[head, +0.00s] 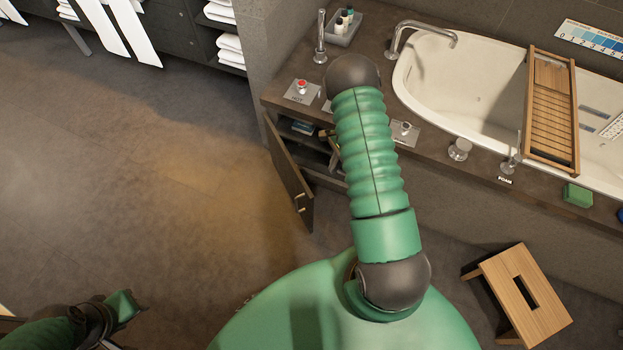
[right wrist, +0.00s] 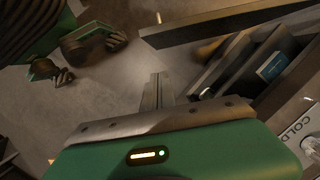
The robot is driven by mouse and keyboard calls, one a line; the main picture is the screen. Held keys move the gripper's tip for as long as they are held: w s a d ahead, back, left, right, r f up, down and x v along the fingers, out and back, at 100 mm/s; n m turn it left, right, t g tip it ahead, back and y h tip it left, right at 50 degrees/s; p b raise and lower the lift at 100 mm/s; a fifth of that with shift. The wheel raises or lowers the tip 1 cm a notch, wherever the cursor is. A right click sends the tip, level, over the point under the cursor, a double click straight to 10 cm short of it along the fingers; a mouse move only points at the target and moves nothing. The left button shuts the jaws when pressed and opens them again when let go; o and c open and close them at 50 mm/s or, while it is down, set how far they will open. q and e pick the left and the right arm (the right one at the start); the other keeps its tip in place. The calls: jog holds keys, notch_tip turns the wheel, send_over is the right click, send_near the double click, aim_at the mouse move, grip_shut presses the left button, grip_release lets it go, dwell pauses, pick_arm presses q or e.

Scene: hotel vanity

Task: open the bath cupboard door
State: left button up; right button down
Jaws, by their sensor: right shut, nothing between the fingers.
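The bath cupboard door (head: 289,178) stands swung well out from the cupboard under the bath counter, with a small metal handle (head: 299,202) near its free end. The open cupboard (head: 299,130) shows shelves with some folded items. In the right wrist view the door (right wrist: 225,27) crosses the top and the cupboard opening lies at the right. My right gripper (right wrist: 158,90) is shut and empty, in the gap between door and cupboard. In the head view my arm hides most of it. My left gripper (head: 124,306) is low at the left, away from the cupboard; its fingers are unclear.
The counter (head: 445,163) carries taps, a red-topped HOT knob (head: 301,86) and a COLD plate (right wrist: 296,132). A bathtub (head: 470,75) with a wooden rack (head: 551,110) is behind. A wooden stool (head: 520,295) stands at the lower right. The floor left of the door is clear.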

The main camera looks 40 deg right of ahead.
jog(key=w+a+f+b, duration=0.1)
jog(key=a+f, duration=0.5)
jog(key=f, duration=0.3)
jog(key=shift+w+a+b, duration=0.15)
jog(key=shift+w+b, duration=0.15)
jog(key=shift+b, duration=0.1)
jog(key=shift+f, duration=0.1)
